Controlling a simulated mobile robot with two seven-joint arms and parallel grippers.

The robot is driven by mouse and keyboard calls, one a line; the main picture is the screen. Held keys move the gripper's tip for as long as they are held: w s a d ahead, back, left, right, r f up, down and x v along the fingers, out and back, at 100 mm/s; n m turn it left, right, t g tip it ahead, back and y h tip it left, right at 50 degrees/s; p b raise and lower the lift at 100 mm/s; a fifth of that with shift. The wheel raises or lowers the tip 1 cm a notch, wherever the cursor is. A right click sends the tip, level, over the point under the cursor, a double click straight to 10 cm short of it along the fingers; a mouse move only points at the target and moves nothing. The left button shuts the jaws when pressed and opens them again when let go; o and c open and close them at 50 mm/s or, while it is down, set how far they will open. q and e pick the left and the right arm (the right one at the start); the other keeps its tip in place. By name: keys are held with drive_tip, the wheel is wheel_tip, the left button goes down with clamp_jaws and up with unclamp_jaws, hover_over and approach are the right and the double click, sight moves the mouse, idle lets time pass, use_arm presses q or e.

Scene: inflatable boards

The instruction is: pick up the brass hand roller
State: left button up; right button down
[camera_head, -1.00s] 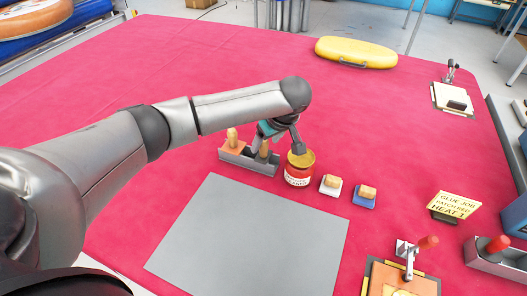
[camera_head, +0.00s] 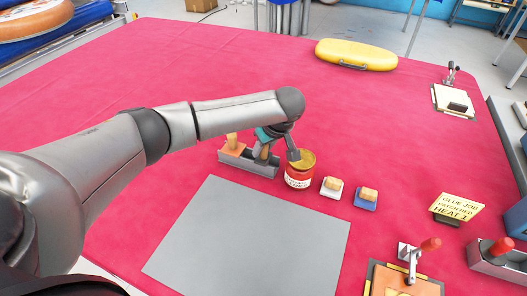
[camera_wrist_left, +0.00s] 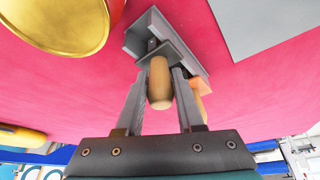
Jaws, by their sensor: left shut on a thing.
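The brass hand roller stands in a grey rack (camera_head: 262,170) just left of a red glue tin. Its light wooden handle (camera_wrist_left: 160,85) shows in the left wrist view, with a grey metal frame above it. Its roller end is hidden in the rack, so its brass cannot be made out. My left gripper (camera_wrist_left: 159,76) is shut on this handle, one finger on each side. In the head view the gripper (camera_head: 265,150) is partly covered by my wrist. A second wooden-handled tool (camera_head: 232,140) stands at the rack's left end. My right gripper is not in view.
The open red tin (camera_head: 298,178) stands close right of the gripper. Two small blocks on white (camera_head: 332,187) and blue (camera_head: 366,197) bases are further right. A grey sheet (camera_head: 250,240) lies in front. The red tabletop behind is clear up to a yellow case (camera_head: 356,53).

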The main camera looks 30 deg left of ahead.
use_arm(q)
clamp_jaws()
drive_tip(key=shift+r, duration=0.15)
wheel_tip(320, 180, up, 20)
drive_tip(key=p, duration=0.3)
drive_tip(key=shift+p, duration=0.3)
drive_tip(key=shift+o, duration=1.8)
unclamp_jaws()
clamp_jaws()
